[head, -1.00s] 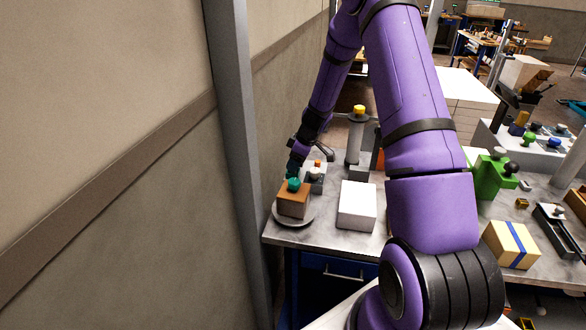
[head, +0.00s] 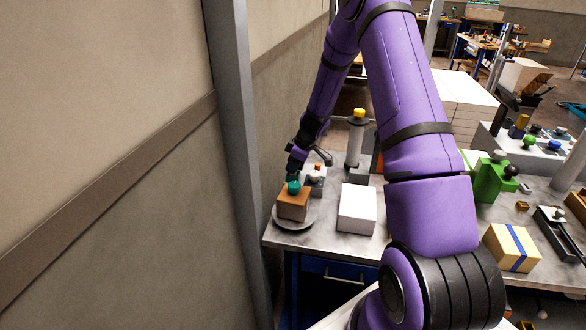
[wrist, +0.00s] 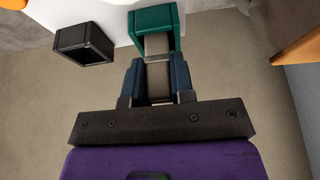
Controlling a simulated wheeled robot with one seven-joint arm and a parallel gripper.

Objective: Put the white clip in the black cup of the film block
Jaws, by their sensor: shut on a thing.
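In the wrist view my gripper (wrist: 158,62) is shut on a pale grey-beige piece (wrist: 158,82), which appears to be the white clip. The piece reaches up to the opening of a teal square cup (wrist: 171,22); I cannot tell how far inside it is. The black cup (wrist: 84,44) stands left of my fingers, apart from them, and looks empty. Both cups are at the edge of a white surface (wrist: 108,18), apparently the film block.
A white box (head: 357,208) and a post (head: 355,140) with a yellow top stand to the right.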

